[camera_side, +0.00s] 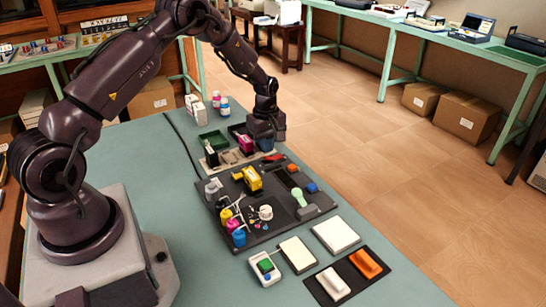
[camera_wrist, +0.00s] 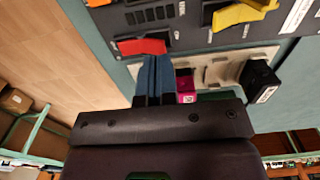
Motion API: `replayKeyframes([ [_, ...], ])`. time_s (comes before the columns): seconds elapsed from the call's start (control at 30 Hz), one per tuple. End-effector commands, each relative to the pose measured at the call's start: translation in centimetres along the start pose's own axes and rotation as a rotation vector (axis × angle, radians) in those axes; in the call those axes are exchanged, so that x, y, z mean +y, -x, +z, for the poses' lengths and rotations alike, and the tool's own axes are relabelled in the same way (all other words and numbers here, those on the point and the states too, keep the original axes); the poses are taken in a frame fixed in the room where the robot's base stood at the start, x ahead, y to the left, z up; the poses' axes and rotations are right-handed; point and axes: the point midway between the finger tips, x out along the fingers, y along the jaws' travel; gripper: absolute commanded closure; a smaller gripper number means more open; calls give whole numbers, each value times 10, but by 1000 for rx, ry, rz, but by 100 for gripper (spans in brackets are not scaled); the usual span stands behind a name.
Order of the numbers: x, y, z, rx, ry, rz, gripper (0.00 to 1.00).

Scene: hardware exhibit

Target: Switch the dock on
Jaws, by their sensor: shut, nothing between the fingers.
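My gripper (camera_side: 266,145) is shut and empty, low over the far end of the dark panel (camera_side: 322,200). In the wrist view its blue fingers (camera_wrist: 153,66) are together, their tips beside or over a red switch-like piece (camera_wrist: 142,47). I cannot tell whether they touch it. In the side view the red piece (camera_side: 275,157) lies at the panel's far edge, just below the fingers. A pale dock-like holder (camera_wrist: 222,68) beside the panel carries a magenta cartridge (camera_wrist: 186,85) and a black cartridge (camera_wrist: 260,80). The fingers and gripper body hide part of the holder.
A yellow tool (camera_side: 247,179), several colored bottles and a green-handled piece (camera_side: 299,197) are on the panel. A green-button box (camera_side: 265,266), white pads and a black tray (camera_side: 347,287) stand in front. A green bin (camera_side: 213,141) is behind. The table's right strip is clear.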

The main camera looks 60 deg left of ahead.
Motion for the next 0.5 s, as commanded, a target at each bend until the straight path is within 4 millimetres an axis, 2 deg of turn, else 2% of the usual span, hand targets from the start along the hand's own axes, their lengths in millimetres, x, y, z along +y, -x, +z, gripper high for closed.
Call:
replayKeyframes([
  [0.5,0,-8,0,0,0,0,100],
])
